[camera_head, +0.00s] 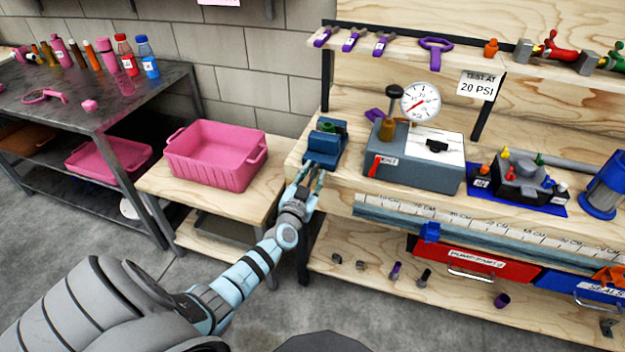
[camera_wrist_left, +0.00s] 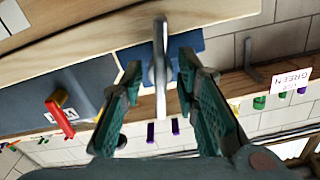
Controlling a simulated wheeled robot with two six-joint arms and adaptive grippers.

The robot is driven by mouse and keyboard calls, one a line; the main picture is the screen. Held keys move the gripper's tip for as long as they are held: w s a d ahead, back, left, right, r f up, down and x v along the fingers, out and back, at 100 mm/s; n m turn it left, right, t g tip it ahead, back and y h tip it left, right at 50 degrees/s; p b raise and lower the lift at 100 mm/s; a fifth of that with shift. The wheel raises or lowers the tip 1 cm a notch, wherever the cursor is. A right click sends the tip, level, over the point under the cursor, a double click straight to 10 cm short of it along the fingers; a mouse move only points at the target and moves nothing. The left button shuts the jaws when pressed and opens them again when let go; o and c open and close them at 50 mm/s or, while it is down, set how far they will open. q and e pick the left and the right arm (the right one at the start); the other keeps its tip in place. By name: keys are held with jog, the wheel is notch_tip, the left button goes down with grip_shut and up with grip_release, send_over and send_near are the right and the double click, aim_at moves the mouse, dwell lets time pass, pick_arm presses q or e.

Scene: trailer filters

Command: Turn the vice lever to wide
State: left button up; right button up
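The blue vice (camera_head: 327,143) sits at the left end of the wooden workbench, with a small green part in its top. In the left wrist view the vice (camera_wrist_left: 188,42) is behind a grey bar, which looks like its lever (camera_wrist_left: 160,60). My left gripper (camera_head: 308,178) is at the front of the vice. In its wrist view the dark green fingers (camera_wrist_left: 160,72) are open, one on each side of the lever, with a gap on both sides. In the head view the gripper hides most of the lever. My right gripper is not in view.
A grey box with a pressure gauge (camera_head: 420,101) stands right of the vice, and its red lever (camera_wrist_left: 61,117) shows in the wrist view. A pink bin (camera_head: 215,158) is on a lower table at left. A tool shelf (camera_head: 400,48) is above the bench.

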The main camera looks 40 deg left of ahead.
pick_arm(q)
jog(key=shift+w+r, duration=0.1)
grip_shut()
jog(key=shift+n, duration=0.3)
jog(key=n, duration=0.3)
jog(key=shift+a+p, duration=0.2)
jog(key=shift+p, duration=0.15)
jog(key=n, duration=0.5)
jog(key=shift+a+n, duration=0.15)
jog(key=shift+n, duration=0.25)
jog(key=n, duration=0.5)
jog(key=shift+s+a+f+b, duration=0.1)
jog(key=shift+s+f+b, duration=0.1)
jog(key=shift+f+b, duration=0.15)
jog(key=n, duration=0.3)
jog(key=n+b, duration=0.1)
jog(key=n, duration=0.2)
jog(key=shift+f+n, duration=0.2)
jog(key=shift+n, duration=0.1)
